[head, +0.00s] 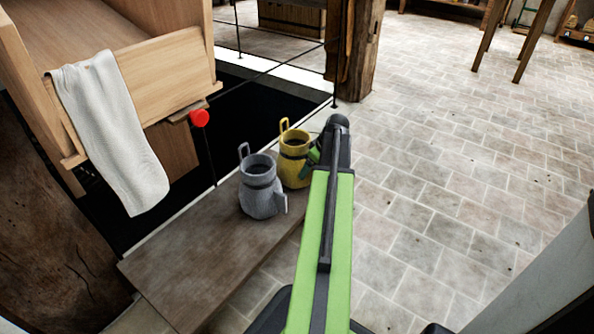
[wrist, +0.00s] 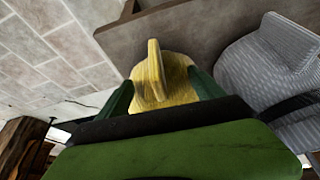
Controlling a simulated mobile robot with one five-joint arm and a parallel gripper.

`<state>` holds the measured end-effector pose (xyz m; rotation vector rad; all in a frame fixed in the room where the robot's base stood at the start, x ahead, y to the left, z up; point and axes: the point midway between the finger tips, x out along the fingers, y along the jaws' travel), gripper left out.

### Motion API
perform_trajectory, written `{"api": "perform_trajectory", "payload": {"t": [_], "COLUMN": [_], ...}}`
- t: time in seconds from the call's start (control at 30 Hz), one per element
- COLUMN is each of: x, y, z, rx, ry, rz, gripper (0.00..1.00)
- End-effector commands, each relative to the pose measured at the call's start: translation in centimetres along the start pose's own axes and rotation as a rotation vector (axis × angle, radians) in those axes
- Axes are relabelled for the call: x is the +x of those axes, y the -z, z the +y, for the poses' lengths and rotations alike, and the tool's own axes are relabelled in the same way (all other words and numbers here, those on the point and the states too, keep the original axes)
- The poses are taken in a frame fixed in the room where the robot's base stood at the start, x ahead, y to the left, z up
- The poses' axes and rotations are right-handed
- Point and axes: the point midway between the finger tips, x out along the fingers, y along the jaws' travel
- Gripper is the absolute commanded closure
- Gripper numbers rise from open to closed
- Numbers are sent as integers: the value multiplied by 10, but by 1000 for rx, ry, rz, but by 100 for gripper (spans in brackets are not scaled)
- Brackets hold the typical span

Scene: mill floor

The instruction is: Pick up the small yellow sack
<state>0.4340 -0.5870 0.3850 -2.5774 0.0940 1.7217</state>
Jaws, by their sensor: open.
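The small yellow sack (head: 295,171) stands upright at the far end of a low wooden bench, with an open top, a dark band and a loop handle. My gripper (head: 313,160) is at its right side in the head view, partly hidden by my arm. In the wrist view the yellow sack (wrist: 150,84) shows between the two green fingers of my gripper (wrist: 161,80). The fingers are open, one on each side of it. I cannot tell whether they touch it. Its lower part is hidden by the gripper body.
A grey striped sack (head: 262,196) stands close beside the yellow one; in the wrist view it is just right of the right finger. The bench (head: 205,255) is otherwise bare. A wooden chute with a white cloth (head: 112,135) and red knob (head: 199,118) is left.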

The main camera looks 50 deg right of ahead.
Motion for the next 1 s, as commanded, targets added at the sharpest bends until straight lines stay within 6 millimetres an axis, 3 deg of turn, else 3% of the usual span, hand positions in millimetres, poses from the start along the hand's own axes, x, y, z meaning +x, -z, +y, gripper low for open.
{"api": "perform_trajectory", "payload": {"t": [0.17, 0.73, 1.0], "x": [-2, -2, -2], "y": [0, 0, 0], "z": [0, 0, 0], "rx": [0, 1, 1], "ry": [0, 0, 0], "rz": [0, 0, 0], "gripper": [24, 99, 100]}}
